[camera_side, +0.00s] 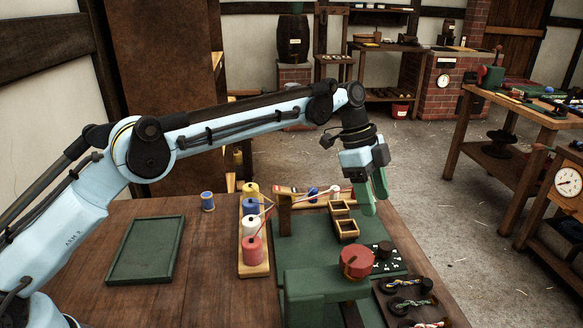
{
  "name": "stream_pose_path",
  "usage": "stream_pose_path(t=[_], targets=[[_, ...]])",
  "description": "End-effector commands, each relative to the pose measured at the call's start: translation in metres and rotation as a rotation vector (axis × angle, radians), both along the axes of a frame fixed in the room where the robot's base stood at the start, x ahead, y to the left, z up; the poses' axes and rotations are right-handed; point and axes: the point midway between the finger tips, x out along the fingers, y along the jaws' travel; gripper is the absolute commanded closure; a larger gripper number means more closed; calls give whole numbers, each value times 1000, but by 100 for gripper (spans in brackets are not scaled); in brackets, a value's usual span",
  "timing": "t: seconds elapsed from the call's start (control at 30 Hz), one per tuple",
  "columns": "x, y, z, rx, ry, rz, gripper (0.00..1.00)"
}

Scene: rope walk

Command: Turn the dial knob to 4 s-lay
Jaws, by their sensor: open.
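My gripper (375,203) has green fingers that point down, open and empty, above the right part of the green machine bed. Below it, toward the camera, a black plate with white marks (397,265) carries a small dark knob (385,249). A red round cap (357,262) sits on the green machine (318,281) just left of the plate and partly covers it. My gripper is apart from both. The labels on the plate are too small to read, so I cannot tell the dial setting.
A wooden rack with several thread spools (252,226) stands left of the machine, with strands running to a wooden post (284,214). A dark tray of coloured rope coils (408,303) is front right. A green tray (146,250) lies at left.

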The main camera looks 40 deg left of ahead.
Motion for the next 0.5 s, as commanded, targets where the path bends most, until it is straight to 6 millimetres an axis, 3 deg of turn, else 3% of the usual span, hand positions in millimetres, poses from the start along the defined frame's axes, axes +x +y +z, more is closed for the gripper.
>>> stream_pose_path(t=[0.5], targets=[[-1, -35, -84, 1, 0, 2, 41]])
